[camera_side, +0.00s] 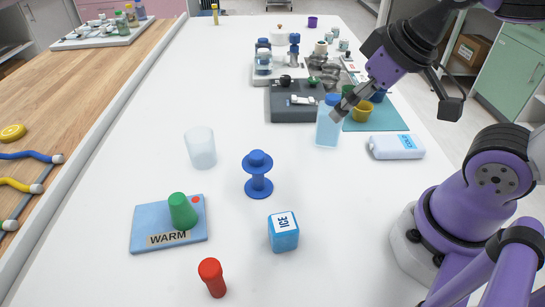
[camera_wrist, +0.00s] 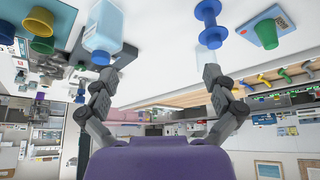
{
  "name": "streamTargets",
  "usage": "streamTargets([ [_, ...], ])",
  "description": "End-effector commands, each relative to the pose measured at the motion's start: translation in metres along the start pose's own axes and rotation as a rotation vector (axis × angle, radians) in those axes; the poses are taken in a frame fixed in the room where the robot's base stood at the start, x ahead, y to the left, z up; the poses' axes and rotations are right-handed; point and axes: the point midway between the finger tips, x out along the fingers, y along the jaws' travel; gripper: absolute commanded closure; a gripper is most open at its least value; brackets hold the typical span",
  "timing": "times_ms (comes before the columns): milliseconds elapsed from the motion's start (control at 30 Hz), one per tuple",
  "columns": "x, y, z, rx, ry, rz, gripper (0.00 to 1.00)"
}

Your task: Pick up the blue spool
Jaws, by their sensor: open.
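The blue spool (camera_side: 258,175) stands upright on the white table in the middle of the side view, with wide flanges and a knob on top. It also shows at the upper right of the wrist view (camera_wrist: 211,22). My gripper (camera_side: 343,108) is raised behind and to the right of the spool in the side view, close to a blue-capped bottle (camera_side: 328,128). In the wrist view my gripper (camera_wrist: 158,75) has its two fingers wide apart with nothing between them. The spool is apart from the fingers.
Near the spool are a translucent cup (camera_side: 200,148), a blue ICE cube (camera_side: 283,232), a WARM pad (camera_side: 150,222) bearing a green cone (camera_side: 182,212), and a red peg (camera_side: 211,277). Grey trays of tools stand behind.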

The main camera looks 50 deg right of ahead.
Motion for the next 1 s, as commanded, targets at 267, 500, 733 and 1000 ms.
streamTargets([
  [267,0.007,-0.007,-0.005,-0.039,-0.002,-0.018,0.0],
  [500,0.052,-0.06,-0.03,-0.268,0.011,-0.141,0.0],
  [733,0.081,-0.086,-0.034,-0.348,0.023,-0.193,0.0],
  [1000,0.115,-0.092,-0.034,-0.345,0.026,-0.191,0.0],
])
